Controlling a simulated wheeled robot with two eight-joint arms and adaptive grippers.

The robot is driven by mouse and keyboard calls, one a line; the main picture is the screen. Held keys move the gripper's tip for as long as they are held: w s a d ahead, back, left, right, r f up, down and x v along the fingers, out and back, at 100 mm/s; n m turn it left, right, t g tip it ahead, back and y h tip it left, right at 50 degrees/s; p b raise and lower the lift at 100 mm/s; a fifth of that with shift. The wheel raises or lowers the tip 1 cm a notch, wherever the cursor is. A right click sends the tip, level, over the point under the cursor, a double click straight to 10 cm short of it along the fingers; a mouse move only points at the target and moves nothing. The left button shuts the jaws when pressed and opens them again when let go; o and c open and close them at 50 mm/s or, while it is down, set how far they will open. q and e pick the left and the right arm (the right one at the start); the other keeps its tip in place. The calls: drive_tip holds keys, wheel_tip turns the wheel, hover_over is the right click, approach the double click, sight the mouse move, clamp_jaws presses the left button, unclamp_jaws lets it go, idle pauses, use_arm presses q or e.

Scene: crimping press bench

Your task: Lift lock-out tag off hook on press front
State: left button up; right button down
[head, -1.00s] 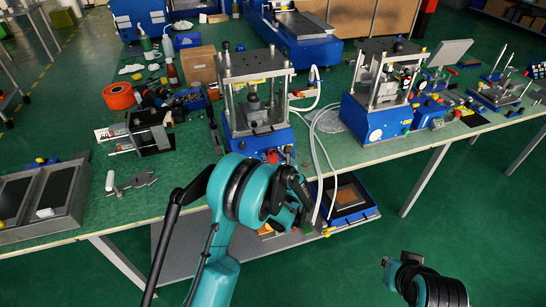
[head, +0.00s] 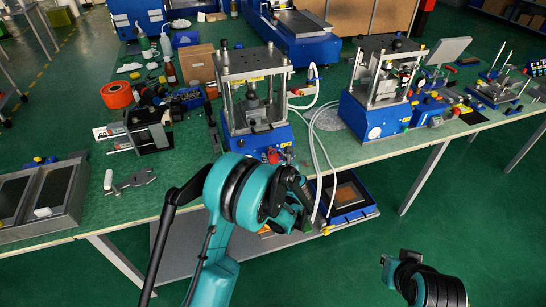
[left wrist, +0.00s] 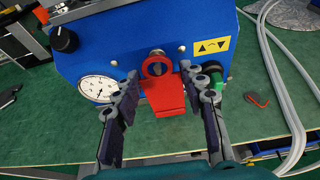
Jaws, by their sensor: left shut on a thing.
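The red lock-out tag (left wrist: 167,97) shows in the left wrist view against the blue front of the press (left wrist: 130,38). Its ring end (left wrist: 157,66) is up, over a round metal fitting, probably the hook. I cannot tell whether the ring is still on it. My left gripper (left wrist: 158,82) is shut on the tag, a finger on each side of it. In the head view my left wrist and arm hide most of this gripper in front of the near press (head: 257,140). My right gripper (head: 388,268) is low at the right, its fingers unclear.
A dial gauge (left wrist: 97,88), a black knob (left wrist: 64,39) and a green-and-black button (left wrist: 214,73) sit on the press front. Pale hoses (head: 322,160) hang right of the press. A second press (head: 378,110) stands farther right. Pliers (head: 130,182) lie on the bench at left.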

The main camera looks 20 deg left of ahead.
use_arm(q)
drive_tip(key=shift+s+d, duration=0.1)
idle(0.4)
drive_tip(key=shift+f+v, duration=0.15)
drive_tip(key=shift+v, duration=1.1)
drive_tip(key=shift+f+v, duration=0.15)
drive_tip(key=shift+v, duration=1.1)
drive_tip(key=shift+s, duration=0.1)
